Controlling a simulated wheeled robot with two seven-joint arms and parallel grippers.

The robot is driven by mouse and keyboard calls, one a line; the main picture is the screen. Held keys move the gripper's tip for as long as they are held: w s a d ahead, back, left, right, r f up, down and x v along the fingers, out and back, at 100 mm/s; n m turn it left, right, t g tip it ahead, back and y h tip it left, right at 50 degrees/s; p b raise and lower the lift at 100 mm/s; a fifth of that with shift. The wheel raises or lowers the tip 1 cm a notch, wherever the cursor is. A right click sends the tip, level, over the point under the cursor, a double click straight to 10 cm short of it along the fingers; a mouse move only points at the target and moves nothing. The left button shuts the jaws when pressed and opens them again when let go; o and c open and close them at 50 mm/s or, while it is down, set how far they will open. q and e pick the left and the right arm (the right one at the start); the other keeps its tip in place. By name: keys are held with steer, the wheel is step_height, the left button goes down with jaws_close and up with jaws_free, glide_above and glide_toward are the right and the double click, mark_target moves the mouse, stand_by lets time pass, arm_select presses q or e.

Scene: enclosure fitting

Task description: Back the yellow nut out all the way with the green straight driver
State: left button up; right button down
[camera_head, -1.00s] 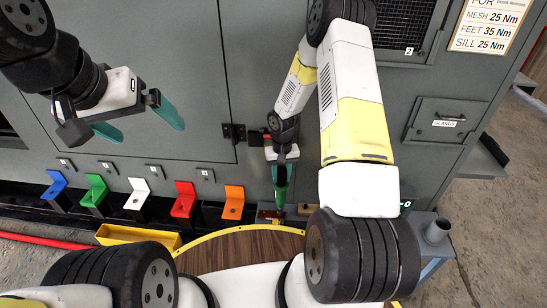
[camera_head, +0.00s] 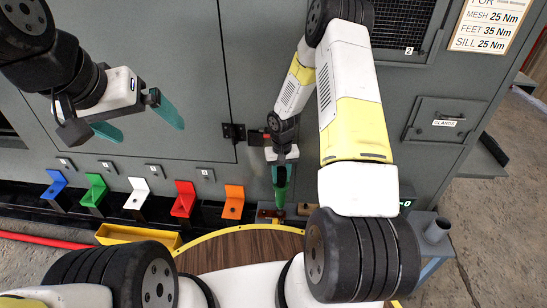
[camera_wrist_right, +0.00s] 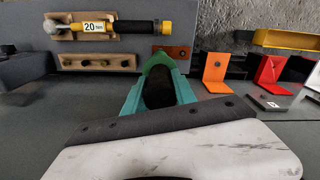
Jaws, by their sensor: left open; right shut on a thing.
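My right gripper (camera_head: 281,172) is low in front of the grey cabinet, shut on the green straight driver (camera_head: 280,196). In the right wrist view the driver's green end (camera_wrist_right: 158,62) and dark grip show between the teal fingers. In the head view its lower end is close to a small reddish-brown block (camera_head: 268,213). My left gripper (camera_head: 136,120) is open and empty, up at the left before the cabinet. I cannot make out the yellow nut in either view, nor whether the driver touches it.
A row of blue, green, white, red (camera_head: 184,198) and orange (camera_head: 233,203) brackets stands along the cabinet's foot. A yellow tray (camera_head: 140,236) lies before them. A wooden rack with a yellow-and-black tool marked 20 (camera_wrist_right: 110,27) is near the driver. A round wooden table top (camera_head: 245,250) is in front.

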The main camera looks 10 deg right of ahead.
steer(key=shift+f, duration=0.35)
stand_by(0.8)
steer(key=shift+s+r, duration=0.15)
steer(key=shift+s, duration=0.1)
stand_by(1.4)
steer(key=shift+w+r, duration=0.25)
steer(key=shift+r, duration=3.65)
